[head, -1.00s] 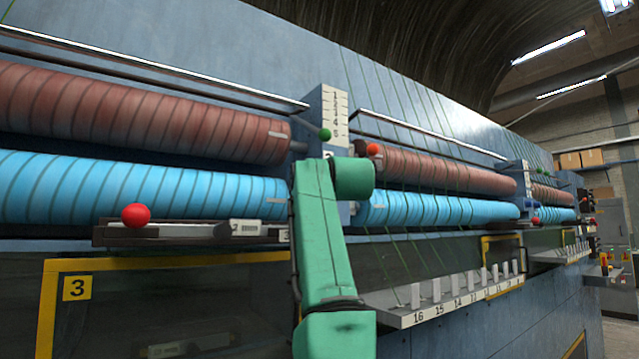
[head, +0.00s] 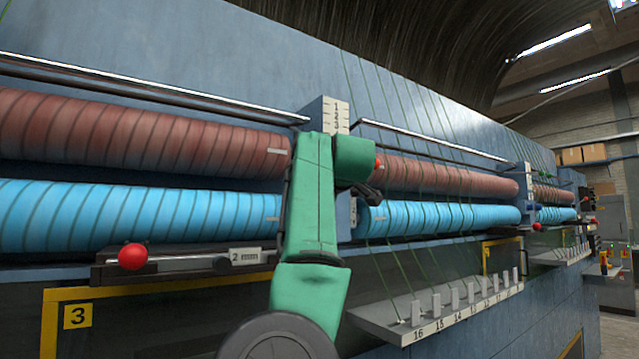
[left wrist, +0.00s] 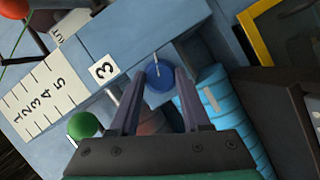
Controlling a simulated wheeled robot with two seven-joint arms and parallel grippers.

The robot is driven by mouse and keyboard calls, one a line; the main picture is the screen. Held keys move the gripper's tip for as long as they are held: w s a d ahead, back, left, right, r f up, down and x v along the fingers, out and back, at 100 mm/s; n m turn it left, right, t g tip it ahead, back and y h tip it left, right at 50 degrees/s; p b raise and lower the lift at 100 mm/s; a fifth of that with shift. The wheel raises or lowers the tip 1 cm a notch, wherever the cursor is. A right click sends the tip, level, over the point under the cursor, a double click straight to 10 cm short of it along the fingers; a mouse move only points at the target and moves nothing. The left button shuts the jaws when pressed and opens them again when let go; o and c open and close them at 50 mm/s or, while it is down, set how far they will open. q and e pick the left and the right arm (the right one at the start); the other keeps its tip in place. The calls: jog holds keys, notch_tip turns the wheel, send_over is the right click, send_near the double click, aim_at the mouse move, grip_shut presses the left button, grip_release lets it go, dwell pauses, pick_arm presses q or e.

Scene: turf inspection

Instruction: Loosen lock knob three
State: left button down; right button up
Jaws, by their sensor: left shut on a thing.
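Lock knob three is a round blue knob with a pale line across it (left wrist: 158,75), beside the white label 3 (left wrist: 103,69) on the blue-grey post in the left wrist view. My left gripper (left wrist: 160,86) has its two dark fingers on either side of the knob and is shut on it. In the head view my green arm stands in front of the post (head: 337,112) and hides the knob and most of the label plate. My right gripper is not in view.
A green ball (left wrist: 84,125) is left of my fingers in the wrist view. Red rollers (head: 120,130) and blue rollers (head: 130,215) run along the machine. A red ball (head: 132,256) sits on a dark rail at left. A numbered shelf (head: 430,325) juts out at lower right.

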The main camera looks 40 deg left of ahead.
pick_arm(q)
jog(key=m+g+p, duration=0.2)
jog(key=m+p, duration=0.1)
jog(key=p, duration=0.1)
jog(key=r+m+g+p, duration=0.1)
jog(key=m+p, duration=0.2)
jog(key=p, duration=0.1)
jog(key=shift+w+r+g, duration=0.1)
jog(key=shift+g, duration=0.3)
jog(key=shift+f, duration=0.25)
jog(key=shift+c, duration=1.8)
grip_release()
jog(key=shift+w+d, duration=0.15)
jog(key=shift+w, duration=0.1)
